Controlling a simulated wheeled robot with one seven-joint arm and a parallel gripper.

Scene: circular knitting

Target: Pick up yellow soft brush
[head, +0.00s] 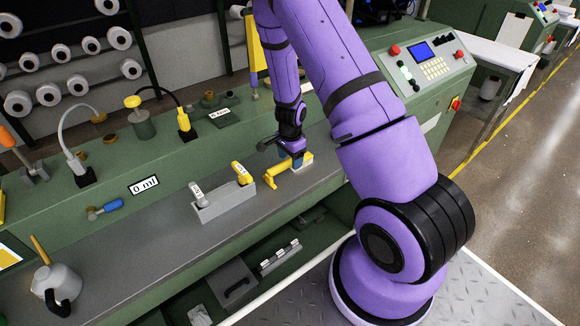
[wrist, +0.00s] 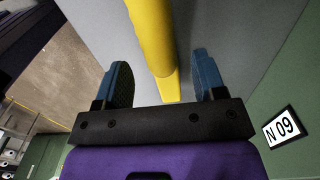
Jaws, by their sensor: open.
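The yellow soft brush (head: 277,180) lies on the grey worktop, just right of the grey holder. My gripper (head: 297,161) is right over its far end, pointing down. In the wrist view, the yellow handle (wrist: 152,35) runs between the two blue fingers of my gripper (wrist: 162,78). The fingers are spread, with a visible gap on each side of the handle. The brush's bristles cannot be made out clearly, and part of its far end is hidden by my gripper.
A grey holder (head: 222,203) with a white-and-grey tool and a yellow tool (head: 242,173) stands just left. The green machine panel (head: 150,190) rises behind the worktop. The worktop between can and holder is clear.

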